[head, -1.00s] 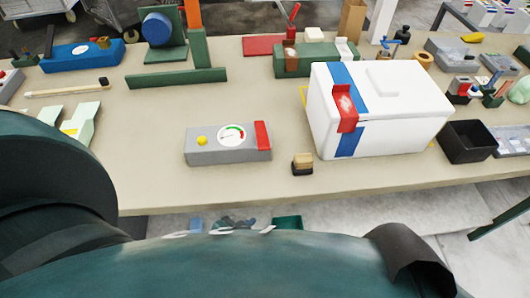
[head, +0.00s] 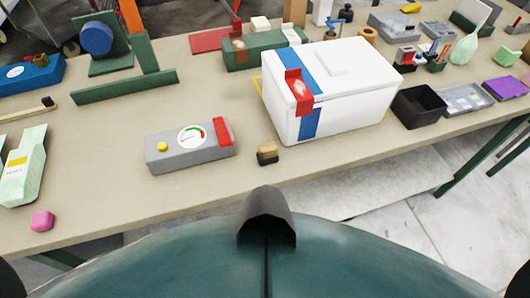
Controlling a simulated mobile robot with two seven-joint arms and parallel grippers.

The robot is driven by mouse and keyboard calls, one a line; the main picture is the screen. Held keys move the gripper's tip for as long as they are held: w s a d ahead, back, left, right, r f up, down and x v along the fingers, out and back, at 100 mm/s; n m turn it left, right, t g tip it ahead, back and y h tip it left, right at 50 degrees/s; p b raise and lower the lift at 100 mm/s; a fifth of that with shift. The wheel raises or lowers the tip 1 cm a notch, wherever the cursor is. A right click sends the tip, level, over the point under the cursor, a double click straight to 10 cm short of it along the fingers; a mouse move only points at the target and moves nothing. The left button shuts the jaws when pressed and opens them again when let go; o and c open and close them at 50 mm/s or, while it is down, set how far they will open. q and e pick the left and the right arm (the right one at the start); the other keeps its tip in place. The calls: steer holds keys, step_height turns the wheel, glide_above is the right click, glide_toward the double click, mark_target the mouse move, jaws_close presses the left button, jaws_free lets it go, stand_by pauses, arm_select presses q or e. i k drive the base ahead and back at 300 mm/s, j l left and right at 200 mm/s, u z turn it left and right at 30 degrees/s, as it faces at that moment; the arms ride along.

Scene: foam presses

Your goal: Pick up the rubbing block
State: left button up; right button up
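A small block with a tan wooden top and a dark base (head: 267,153), which looks like the rubbing block, sits on the table near its front edge. It stands just right of a grey gauge box (head: 190,148) and in front of the left corner of a white lidded cooler box (head: 340,100). Nothing is touching its top. Neither of my grippers shows in the head view. Only parts of my own body fill the bottom of the picture.
The beige table (head: 110,125) has bare room left of the gauge box and along the front edge. A pink block (head: 42,221) lies near the front left edge. A black open bin (head: 420,106) stands right of the cooler. Green stands (head: 125,86) are at the back left.

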mark_target(267, 153)
steer(key=l, duration=0.85)
steer(key=l+u, duration=0.15)
steer(key=l, duration=0.75)
steer(key=k, duration=0.05)
